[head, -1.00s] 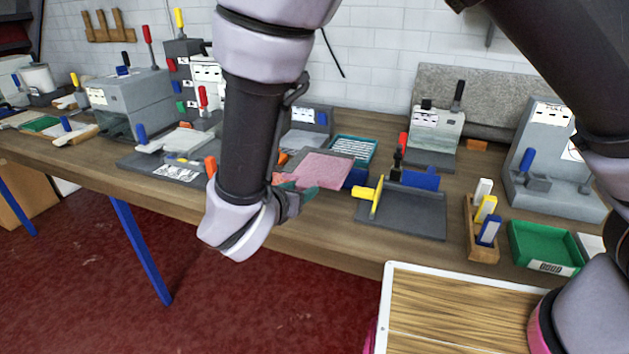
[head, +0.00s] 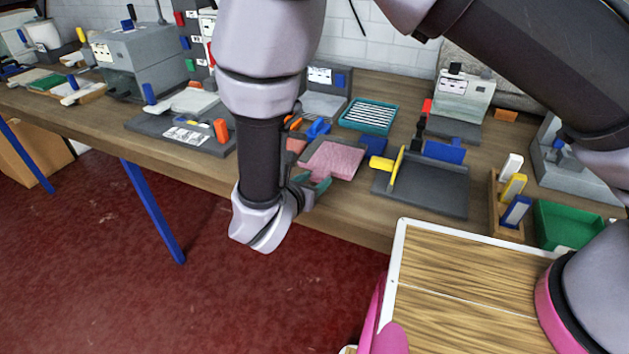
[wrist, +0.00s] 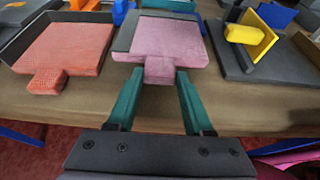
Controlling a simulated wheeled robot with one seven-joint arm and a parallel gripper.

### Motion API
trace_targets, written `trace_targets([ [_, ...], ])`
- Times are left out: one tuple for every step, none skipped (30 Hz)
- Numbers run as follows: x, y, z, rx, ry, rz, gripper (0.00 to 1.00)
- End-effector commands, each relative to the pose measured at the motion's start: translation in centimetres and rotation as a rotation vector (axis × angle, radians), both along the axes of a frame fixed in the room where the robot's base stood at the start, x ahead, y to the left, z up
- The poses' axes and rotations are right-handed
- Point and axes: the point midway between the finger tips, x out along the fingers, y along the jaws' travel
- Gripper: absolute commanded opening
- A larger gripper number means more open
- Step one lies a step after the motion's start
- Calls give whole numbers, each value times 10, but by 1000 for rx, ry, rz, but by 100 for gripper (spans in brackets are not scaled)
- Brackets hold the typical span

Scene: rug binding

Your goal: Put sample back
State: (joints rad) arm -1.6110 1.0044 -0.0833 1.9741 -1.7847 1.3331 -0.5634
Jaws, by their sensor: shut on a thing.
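A pink square sample (head: 333,160) with a short tab at its near edge lies over a dark grey holder on the bench. In the wrist view the pink sample (wrist: 168,38) is straight ahead, and a strip of the dark holder (wrist: 124,38) shows along its left side. My gripper (wrist: 160,74) has its teal fingers on either side of the tab and is shut on it. In the head view my gripper (head: 318,184) is at the sample's near edge, partly hidden by my arm. I cannot tell whether the sample is fully seated or slightly raised.
A red sample (wrist: 68,45) sits in a dark tray to the left. A dark grey fixture (head: 430,190) with a yellow handle (head: 394,176) stands close on the right. A teal tray (head: 368,116) and a blue block (head: 373,145) lie behind. The bench's front edge is near.

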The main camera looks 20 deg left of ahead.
Motion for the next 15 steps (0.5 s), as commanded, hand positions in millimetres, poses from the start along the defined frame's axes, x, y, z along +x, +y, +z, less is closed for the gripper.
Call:
trace_targets([
  [0, 0, -4, 0, 0, 0, 0],
  [0, 0, -4, 1, 0, 0, 0],
  [0, 0, -4, 1, 0, 0, 0],
  [0, 0, -4, 2, 0, -1, 0],
  [0, 0, -4, 1, 0, 0, 0],
  [0, 0, -4, 1, 0, 0, 0],
  [0, 0, -4, 1, 0, 0, 0],
  [0, 0, -4, 1, 0, 0, 0],
  [0, 0, -5, 1, 0, 0, 0],
  [0, 0, -5, 1, 0, 0, 0],
  [0, 0, -6, 0, 0, 0, 0],
  [0, 0, -8, 0, 0, 0, 0],
  [0, 0, -8, 0, 0, 0, 0],
  [0, 0, -9, 0, 0, 0, 0],
  [0, 0, -11, 0, 0, 0, 0],
])
